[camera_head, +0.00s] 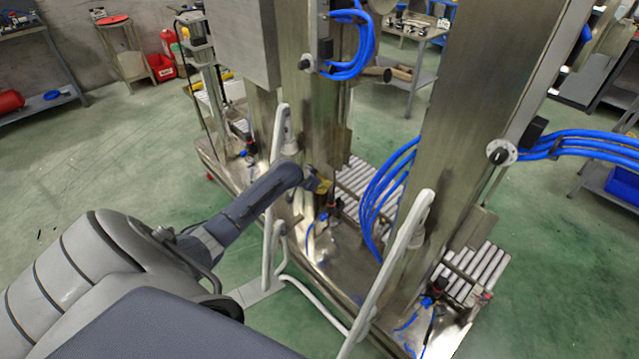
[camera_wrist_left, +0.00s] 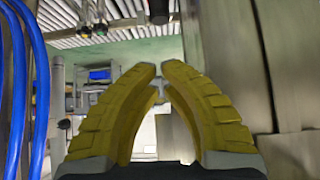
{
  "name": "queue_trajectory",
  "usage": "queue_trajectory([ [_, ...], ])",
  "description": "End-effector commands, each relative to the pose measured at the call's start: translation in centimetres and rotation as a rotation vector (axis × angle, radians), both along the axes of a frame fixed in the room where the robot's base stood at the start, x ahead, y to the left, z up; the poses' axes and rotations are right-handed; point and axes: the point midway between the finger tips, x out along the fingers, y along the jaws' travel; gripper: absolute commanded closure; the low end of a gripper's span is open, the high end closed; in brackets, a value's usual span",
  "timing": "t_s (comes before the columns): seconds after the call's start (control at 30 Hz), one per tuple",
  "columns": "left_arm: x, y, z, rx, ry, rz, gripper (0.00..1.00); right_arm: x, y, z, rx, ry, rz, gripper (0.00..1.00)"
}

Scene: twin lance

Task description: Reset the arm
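My left arm comes in from the left in the head view. Its gripper (camera_head: 321,186) is beside the steel machine frame, small and partly hidden there. In the left wrist view the two yellow fingers of my left gripper (camera_wrist_left: 159,68) bow inward and their tips all but meet. Nothing is seen held between them. My right arm and gripper are not in view.
A steel machine with tall columns (camera_head: 478,90), white tube handles (camera_head: 388,265) and looping blue hoses (camera_head: 380,195) surrounds my left gripper. Roller conveyors (camera_head: 485,268) lie behind. The green floor (camera_head: 85,165) at left is clear. A steel plate (camera_wrist_left: 228,50) stands right in the wrist view.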

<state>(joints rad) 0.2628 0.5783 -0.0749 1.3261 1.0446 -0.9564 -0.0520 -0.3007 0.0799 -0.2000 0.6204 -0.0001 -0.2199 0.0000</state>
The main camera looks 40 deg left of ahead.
Motion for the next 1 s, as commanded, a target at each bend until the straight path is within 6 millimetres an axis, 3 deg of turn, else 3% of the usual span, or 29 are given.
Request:
queue_trajectory([
  [0.4, -1.9, 0.3, 1.8, 0.000, 0.000, 0.000, 1.00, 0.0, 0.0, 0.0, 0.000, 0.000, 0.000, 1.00],
  [0.53, -2.5, 0.2, 0.3, 0.002, 0.016, 0.009, 1.00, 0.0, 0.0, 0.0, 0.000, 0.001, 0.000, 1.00],
  [0.67, -4.5, -0.2, -4.4, 0.009, 0.059, 0.038, 1.00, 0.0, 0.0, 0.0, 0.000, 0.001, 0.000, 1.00],
  [0.77, -7.2, -0.6, -9.6, 0.024, 0.109, 0.067, 1.00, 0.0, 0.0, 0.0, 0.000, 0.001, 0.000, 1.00],
  [1.0, -16.1, -2.9, -22.1, 0.078, 0.237, 0.108, 1.00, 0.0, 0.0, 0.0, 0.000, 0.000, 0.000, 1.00],
])
